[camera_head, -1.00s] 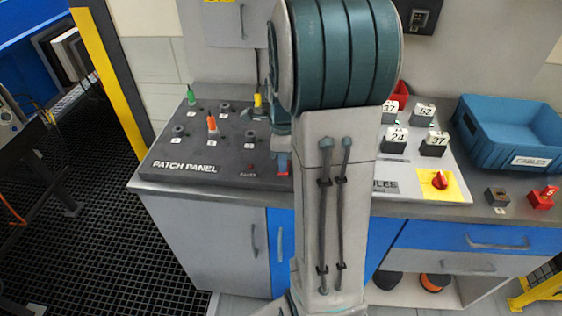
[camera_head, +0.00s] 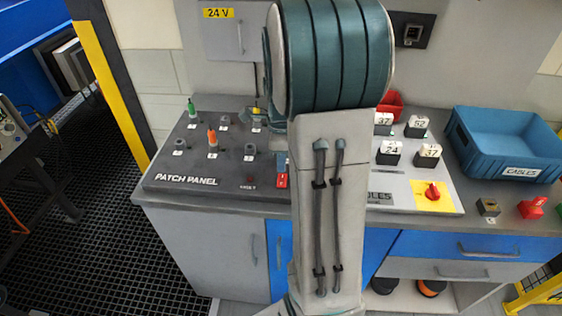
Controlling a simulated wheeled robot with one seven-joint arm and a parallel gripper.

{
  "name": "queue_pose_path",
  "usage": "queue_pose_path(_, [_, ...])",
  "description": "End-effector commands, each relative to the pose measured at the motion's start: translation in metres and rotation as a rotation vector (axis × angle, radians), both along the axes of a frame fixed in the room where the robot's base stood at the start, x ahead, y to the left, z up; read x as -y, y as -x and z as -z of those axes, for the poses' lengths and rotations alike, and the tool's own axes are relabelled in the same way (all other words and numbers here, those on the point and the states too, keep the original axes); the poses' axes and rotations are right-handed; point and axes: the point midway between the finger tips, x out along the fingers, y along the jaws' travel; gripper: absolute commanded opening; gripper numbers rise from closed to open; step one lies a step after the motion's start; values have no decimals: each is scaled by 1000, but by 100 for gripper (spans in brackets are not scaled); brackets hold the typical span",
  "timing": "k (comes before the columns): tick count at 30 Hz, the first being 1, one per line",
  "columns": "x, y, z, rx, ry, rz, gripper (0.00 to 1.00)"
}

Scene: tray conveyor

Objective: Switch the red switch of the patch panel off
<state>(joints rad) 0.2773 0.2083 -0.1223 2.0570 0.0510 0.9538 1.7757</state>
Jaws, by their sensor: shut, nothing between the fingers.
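The dark grey patch panel (camera_head: 215,181) lies on the counter at the left of my arm. Its red switch (camera_head: 282,181) is at the panel's front right, right beside my upright arm link, which may cover part of it. The switch is too small and too partly covered to tell its position for sure. A small dark red lamp (camera_head: 250,180) sits left of the switch. My gripper is hidden behind my own arm, so its distance from the switch does not show.
Green (camera_head: 192,108) and orange (camera_head: 212,136) plugs stand upright in the panel among several sockets. A yellow plug (camera_head: 257,112) is near the back. Right of my arm are numbered blocks, a red knob on a yellow plate (camera_head: 433,192) and a blue bin (camera_head: 508,145).

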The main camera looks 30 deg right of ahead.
Motion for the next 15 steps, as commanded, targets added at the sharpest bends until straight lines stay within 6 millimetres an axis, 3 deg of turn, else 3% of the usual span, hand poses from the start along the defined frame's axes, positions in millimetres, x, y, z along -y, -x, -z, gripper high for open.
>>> queue_pose_path(1, [-1,0,-15,8,2,-2,0])
queue_pose_path(7, [-4,5,-60,7,2,-1,0])
queue_pose_path(15, [-7,9,-94,2,1,-2,0])
